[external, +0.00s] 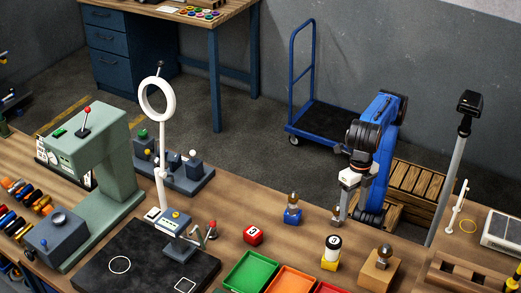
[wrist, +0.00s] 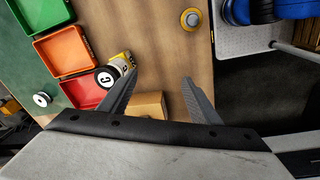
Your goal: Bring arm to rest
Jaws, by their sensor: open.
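My blue and black arm (external: 378,155) stands folded at the far edge of the wooden bench, at the right in the external view. My gripper (external: 341,217) points down just above the bench top there. In the wrist view my gripper (wrist: 160,92) has its two grey fingers spread apart, with nothing held between them.
A yellow-based piece with a numbered cylinder (external: 331,254) and a wooden block with a metal knob (external: 379,271) stand in front. Coloured trays (external: 250,272) lie front left. A post (external: 452,165) rises at right.

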